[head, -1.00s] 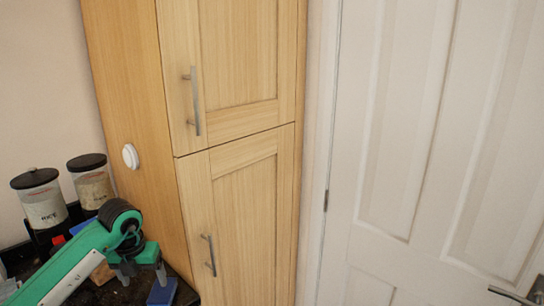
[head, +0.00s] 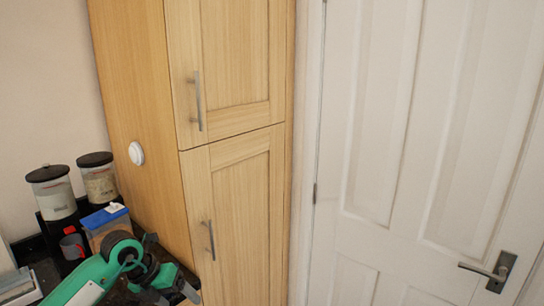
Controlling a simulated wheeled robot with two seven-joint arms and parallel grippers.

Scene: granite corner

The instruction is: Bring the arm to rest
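My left arm, green with dark joints, comes in from the bottom left over the dark counter. My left gripper (head: 176,292) is low in the view, at the bottom edge near the foot of the wooden cabinet. It is partly cut off and tilted, so I cannot make out the gap between its fingers. No held object can be made out. My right arm and gripper are not in view.
Two black-lidded canisters (head: 52,194) (head: 100,183), a blue-lidded container (head: 107,222) and a mug (head: 72,247) stand on the counter behind my arm. A tall wooden cabinet (head: 235,190) and a white door (head: 400,150) with a handle (head: 489,271) are to the right.

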